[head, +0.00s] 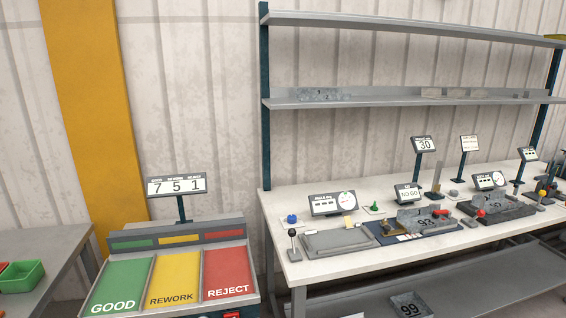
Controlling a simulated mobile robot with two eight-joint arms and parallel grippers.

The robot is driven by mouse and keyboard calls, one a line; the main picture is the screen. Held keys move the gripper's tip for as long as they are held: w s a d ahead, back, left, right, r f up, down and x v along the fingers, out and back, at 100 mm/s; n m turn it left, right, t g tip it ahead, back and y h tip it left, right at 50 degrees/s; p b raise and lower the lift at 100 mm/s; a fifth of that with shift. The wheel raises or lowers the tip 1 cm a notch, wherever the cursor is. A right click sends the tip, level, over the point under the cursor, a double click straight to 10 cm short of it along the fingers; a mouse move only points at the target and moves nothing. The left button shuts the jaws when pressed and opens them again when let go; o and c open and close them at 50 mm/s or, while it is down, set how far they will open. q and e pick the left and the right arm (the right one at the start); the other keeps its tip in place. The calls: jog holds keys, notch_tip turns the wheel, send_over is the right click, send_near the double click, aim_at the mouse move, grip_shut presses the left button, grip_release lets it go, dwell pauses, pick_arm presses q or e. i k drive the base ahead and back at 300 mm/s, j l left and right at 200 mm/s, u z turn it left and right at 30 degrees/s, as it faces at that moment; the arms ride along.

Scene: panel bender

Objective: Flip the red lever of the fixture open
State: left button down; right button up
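A workbench (330,268) on the right carries several small fixtures and gauges. Neither of my grippers is in view.
A sorting stand with green GOOD (118,283), yellow REWORK (174,277) and red REJECT (228,270) areas stands left of the workbench. A grey plate (338,242) lies at the workbench's left end. Shelves (400,101) rise behind it. A green bin (22,276) is far left.

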aim_at(480, 213)
jog(key=z, duration=1.35)
jog(key=i+l+u, duration=0.2)
jog(key=i+l, duration=0.25)
jog(key=i, duration=0.45)
jog(key=i+l+u, duration=0.2)
jog(key=i+l, duration=0.35)
jog(key=i, duration=0.35)
jog(key=i+l+u, duration=0.2)
jog(key=i+l, duration=0.55)
jog(key=i, duration=0.05)
